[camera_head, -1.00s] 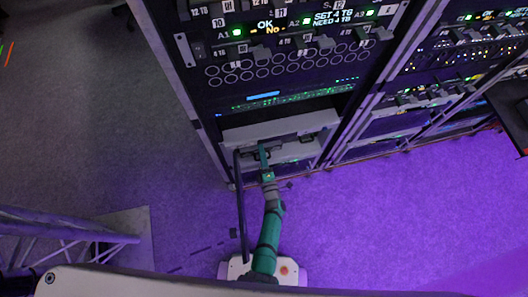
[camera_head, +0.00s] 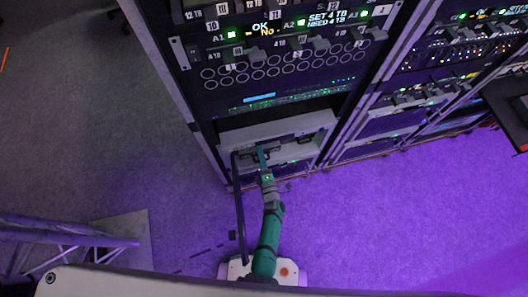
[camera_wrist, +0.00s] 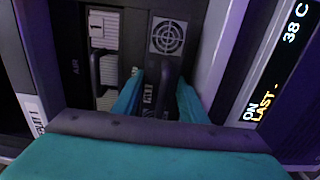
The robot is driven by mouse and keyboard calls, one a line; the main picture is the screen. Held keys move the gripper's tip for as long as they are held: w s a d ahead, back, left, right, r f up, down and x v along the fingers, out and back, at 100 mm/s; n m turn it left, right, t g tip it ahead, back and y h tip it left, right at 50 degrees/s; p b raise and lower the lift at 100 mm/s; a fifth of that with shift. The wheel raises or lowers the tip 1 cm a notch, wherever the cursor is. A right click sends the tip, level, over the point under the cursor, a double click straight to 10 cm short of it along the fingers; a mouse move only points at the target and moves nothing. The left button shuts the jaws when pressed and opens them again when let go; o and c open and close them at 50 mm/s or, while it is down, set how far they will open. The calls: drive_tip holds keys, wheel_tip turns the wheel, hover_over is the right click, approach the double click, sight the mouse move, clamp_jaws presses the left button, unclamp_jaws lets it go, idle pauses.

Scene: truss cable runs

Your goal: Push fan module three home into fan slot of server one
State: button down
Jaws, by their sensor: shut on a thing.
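The fan module (camera_wrist: 167,37) is a dark unit with a round ringed grille and a black handle, seen in the wrist view. My gripper (camera_wrist: 160,98) has teal fingers on both sides of the handle and is shut on it. A small white label by the handle is partly covered and I cannot read its number. The grey server (camera_head: 262,131) sits low in the rack in the head view, with my gripper (camera_head: 262,152) at its front. The slot is hidden, and I cannot tell how deep the module sits.
A lit display reading 38 C (camera_wrist: 285,60) is at the right. Drive bays (camera_head: 290,45) fill the rack above. Purple floor (camera_head: 400,220) is clear on the right.

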drive_tip(key=shift+s+a+r, duration=0.1)
drive_tip(key=shift+a, duration=0.4)
drive_tip(key=shift+w, duration=0.35)
drive_tip(key=c, duration=1)
unclamp_jaws()
drive_tip(key=shift+d, duration=0.1)
drive_tip(key=shift+s+d, duration=0.25)
drive_tip(key=shift+s, duration=0.25)
drive_tip(key=v, duration=1)
drive_tip(key=shift+a, duration=0.1)
